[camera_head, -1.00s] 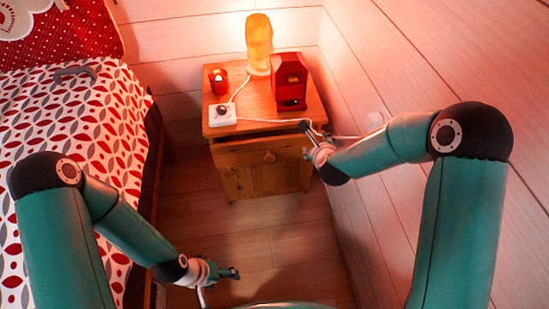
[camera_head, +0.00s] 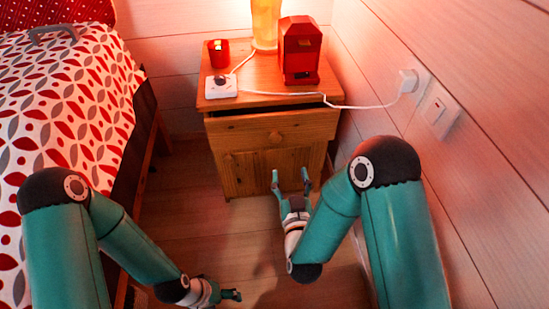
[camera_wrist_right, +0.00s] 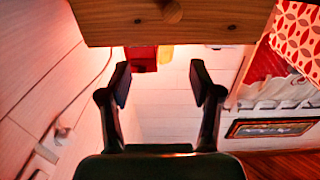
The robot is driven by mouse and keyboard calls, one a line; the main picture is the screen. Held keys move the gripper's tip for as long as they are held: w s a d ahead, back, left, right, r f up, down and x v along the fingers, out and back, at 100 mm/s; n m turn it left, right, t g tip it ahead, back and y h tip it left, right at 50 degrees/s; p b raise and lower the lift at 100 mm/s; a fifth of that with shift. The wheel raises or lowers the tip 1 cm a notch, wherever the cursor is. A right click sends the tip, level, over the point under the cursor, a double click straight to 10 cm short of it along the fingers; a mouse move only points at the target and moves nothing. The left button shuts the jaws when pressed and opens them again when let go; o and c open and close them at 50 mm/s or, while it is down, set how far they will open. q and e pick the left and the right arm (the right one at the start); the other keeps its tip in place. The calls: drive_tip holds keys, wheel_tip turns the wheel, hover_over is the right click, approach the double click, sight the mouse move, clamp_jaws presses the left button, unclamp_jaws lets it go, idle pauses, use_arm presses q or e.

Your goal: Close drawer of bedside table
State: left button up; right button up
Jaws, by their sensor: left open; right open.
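The wooden bedside table (camera_head: 240,101) stands against the wall in the head view. Its drawer (camera_head: 240,131) is partly pulled out, with a dark gap showing under the tabletop. The round drawer knob (camera_head: 276,136) is in the middle of the front. My right gripper (camera_head: 291,176) is open and empty, low in front of the table, below the knob in the picture. In the right wrist view the drawer front (camera_wrist_right: 215,20) and knob (camera_wrist_right: 172,12) are at the top, beyond my open fingers (camera_wrist_right: 160,85). My left gripper (camera_head: 232,295) is open and empty near the bottom edge.
A red candle holder (camera_head: 218,53), a white device (camera_head: 221,87), a lamp (camera_head: 265,22) and a red lantern (camera_head: 300,50) stand on the tabletop. A white cable (camera_head: 350,106) runs to the wall plug. The bed (camera_head: 75,90) is on the left, the wall on the right.

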sight(275, 142)
drive_tip(key=shift+y, duration=0.3)
drive_tip(key=w+a+f+b, duration=0.1)
drive_tip(key=w, duration=0.4)
drive_tip(key=w+a+b, duration=0.1)
drive_tip(key=w+b, duration=0.1)
drive_tip(key=w, duration=0.4)
drive_tip(key=w+f+b, duration=0.1)
drive_tip(key=w+b, duration=0.1)
drive_tip(key=w, duration=0.3)
drive_tip(key=shift+w+a+f, duration=0.2)
drive_tip(key=shift+a+f, duration=0.15)
drive_tip(key=shift+a, duration=0.05)
use_arm(q)
wheel_tip(275, 142, down, 7)
drive_tip(key=shift+r, duration=0.15)
use_arm(e)
clamp_jaws()
